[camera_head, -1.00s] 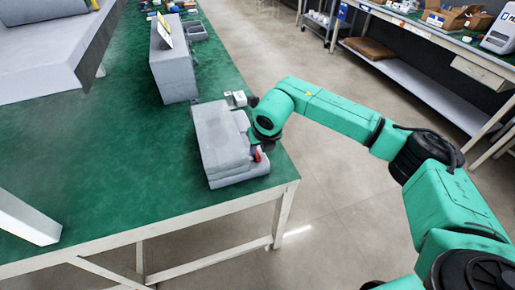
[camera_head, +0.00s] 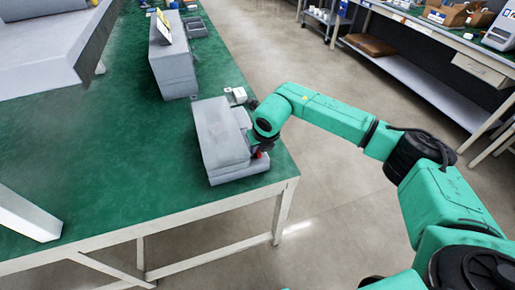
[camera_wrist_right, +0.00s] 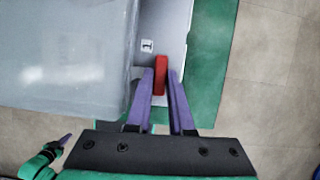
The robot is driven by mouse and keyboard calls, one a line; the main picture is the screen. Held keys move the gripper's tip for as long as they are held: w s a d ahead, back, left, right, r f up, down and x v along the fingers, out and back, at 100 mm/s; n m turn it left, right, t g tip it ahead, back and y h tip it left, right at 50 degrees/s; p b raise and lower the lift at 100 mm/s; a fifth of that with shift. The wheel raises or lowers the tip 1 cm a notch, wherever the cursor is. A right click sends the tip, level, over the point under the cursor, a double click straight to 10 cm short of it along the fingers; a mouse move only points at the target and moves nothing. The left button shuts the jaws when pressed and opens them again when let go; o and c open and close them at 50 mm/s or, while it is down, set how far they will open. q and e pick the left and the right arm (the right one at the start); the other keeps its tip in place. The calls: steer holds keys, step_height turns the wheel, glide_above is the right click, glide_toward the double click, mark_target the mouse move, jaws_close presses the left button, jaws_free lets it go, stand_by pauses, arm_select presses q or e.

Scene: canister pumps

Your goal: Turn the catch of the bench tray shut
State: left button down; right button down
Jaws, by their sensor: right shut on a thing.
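The bench tray is a grey box (camera_head: 220,138) near the front right corner of the green bench. Its red catch (camera_wrist_right: 159,76) is a short upright bar in the right wrist view, beside the tray's grey body. My right gripper (camera_wrist_right: 160,82) has its two purple fingers on either side of the red catch and is shut on it. In the head view the right gripper (camera_head: 262,148) is at the tray's right side, and only a little red shows there. A small green and purple piece at the lower left of the right wrist view looks like my left gripper (camera_wrist_right: 55,150); its fingers are unclear.
A taller grey box (camera_head: 173,68) stands farther back on the green bench (camera_head: 110,150). A small white piece (camera_head: 236,95) lies just behind the tray. Open floor (camera_head: 330,215) lies right of the bench, with another workbench (camera_head: 425,55) beyond.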

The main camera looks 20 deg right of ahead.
steer(key=n+b, duration=0.1)
steer(key=n+y+b, duration=0.1)
steer(key=n+b, duration=0.1)
steer(key=shift+w+d+f, duration=0.1)
steer(key=shift+d+f, duration=0.05)
steer(key=shift+f, duration=0.05)
steer(key=n+y+b, duration=0.1)
steer(key=n, duration=0.1)
steer(key=n+g+y+b, duration=0.1)
steer(key=n+b, duration=0.1)
steer(key=n, duration=0.1)
steer(key=shift+d+r, duration=0.1)
steer(key=shift+d, duration=0.05)
steer(key=n, duration=0.1)
steer(key=n+g+b, duration=0.1)
steer(key=n, duration=0.2)
steer(key=shift+w+r+n+g+y, duration=0.15)
steer(key=shift+w+n+g+y, duration=0.15)
steer(key=shift+y, duration=0.1)
steer(key=n+g+b, duration=0.1)
steer(key=n+g, duration=0.1)
steer(key=n, duration=0.2)
steer(key=shift+w+d+n, duration=0.1)
steer(key=shift+n, duration=0.3)
steer(key=c, duration=1.1)
jaws_free()
